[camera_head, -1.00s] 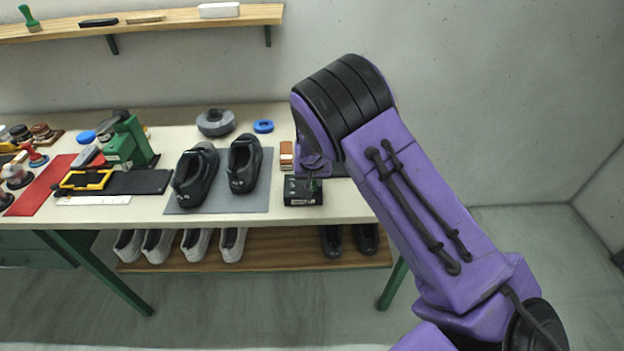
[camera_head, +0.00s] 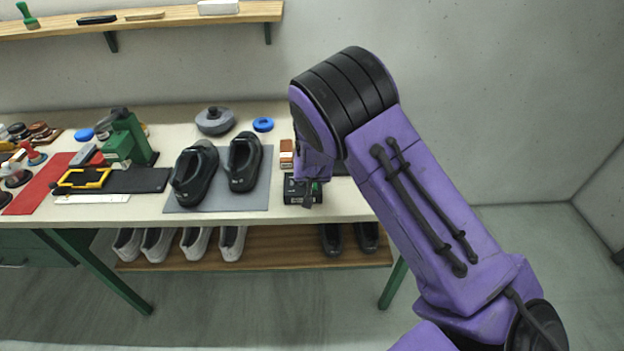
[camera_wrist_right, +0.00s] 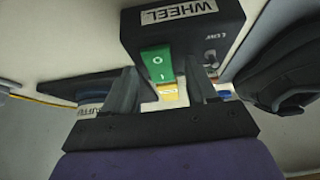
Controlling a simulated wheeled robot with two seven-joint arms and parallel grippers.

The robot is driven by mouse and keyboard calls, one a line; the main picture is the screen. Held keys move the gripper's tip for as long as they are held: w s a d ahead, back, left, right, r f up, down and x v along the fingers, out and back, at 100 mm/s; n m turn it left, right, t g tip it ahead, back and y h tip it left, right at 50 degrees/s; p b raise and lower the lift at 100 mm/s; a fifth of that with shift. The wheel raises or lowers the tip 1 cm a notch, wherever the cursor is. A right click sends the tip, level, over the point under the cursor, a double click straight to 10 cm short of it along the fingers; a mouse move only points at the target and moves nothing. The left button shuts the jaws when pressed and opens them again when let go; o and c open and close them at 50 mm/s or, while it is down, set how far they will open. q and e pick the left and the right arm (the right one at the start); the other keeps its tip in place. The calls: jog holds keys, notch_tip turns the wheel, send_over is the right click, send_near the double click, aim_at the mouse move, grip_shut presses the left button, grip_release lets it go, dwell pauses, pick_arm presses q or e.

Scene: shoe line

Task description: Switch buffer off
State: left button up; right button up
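A black control box (camera_head: 303,199) sits near the front edge of the bench, partly hidden by my right gripper. In the right wrist view the box (camera_wrist_right: 190,38) bears a WHEEL label, a small toggle marked LOW, and a green rocker switch (camera_wrist_right: 155,62) marked O and I. I cannot tell which way the rocker is pressed. My right gripper (camera_wrist_right: 162,78) is open, with its fingers apart and the rocker showing between them; contact is unclear. In the head view the gripper (camera_head: 308,195) is at the box. My left gripper is out of view.
Two black shoes (camera_head: 195,176) stand on a grey mat (camera_head: 225,203) left of the box. A brown-and-white block (camera_head: 286,154) is just behind it. A green press (camera_head: 128,140) stands left.

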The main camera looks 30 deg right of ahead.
jog(key=b+v, duration=0.1)
jog(key=v, duration=0.9)
jog(key=shift+r+b, duration=0.2)
jog(key=shift+b, duration=0.15)
jog(key=shift+s, duration=0.1)
